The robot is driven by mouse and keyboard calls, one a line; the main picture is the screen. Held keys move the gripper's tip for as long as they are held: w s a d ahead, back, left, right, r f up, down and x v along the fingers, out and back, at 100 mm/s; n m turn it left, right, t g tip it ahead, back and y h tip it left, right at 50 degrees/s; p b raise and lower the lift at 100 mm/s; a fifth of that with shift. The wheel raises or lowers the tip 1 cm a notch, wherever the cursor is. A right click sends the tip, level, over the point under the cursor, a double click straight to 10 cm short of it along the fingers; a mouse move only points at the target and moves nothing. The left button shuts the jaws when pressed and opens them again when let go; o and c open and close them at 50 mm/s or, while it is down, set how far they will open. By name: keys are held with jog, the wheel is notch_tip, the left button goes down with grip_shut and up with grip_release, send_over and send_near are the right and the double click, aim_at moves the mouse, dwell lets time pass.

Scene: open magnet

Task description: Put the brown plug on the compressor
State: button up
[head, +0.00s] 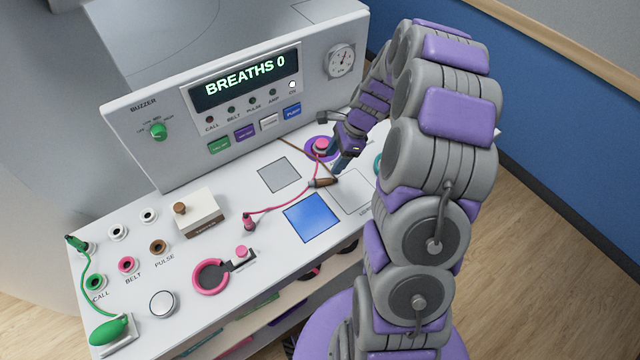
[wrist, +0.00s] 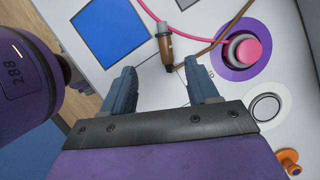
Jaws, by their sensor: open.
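The brown plug (head: 322,182) lies on the white console top, beside the blue square. In the wrist view the brown plug (wrist: 165,44) has its dark tip pointing toward my gripper, and a brown cable runs from near that tip to the right. My gripper (head: 340,168) is low over the console at the plug. In the wrist view my gripper (wrist: 160,72) is open, with the plug's tip about between its fingertips and nothing clasped.
A pink cable runs past the plug to a pink plug (head: 249,223). A pink button on a purple disc (wrist: 243,50) is close right of the gripper. A brown socket (head: 158,247), a pink ring (head: 210,277) and a green plug (head: 76,242) are at left.

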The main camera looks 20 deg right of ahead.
jog(key=b, duration=0.1)
send_over(320, 180)
jog(key=s+d, duration=0.1)
jog(key=d, duration=0.2)
notch_tip(320, 180, down, 5)
jog(key=shift+s+a+f, duration=0.1)
jog(key=shift+a, duration=0.05)
jog(key=shift+a+f, duration=0.45)
jog(key=b+x, duration=0.1)
jog(key=x, duration=0.1)
jog(key=b+x, duration=0.1)
jog(key=x, duration=0.1)
jog(key=shift+w+a+f, duration=0.1)
jog(key=shift+w+f, duration=0.05)
jog(key=shift+w, duration=0.3)
grip_shut()
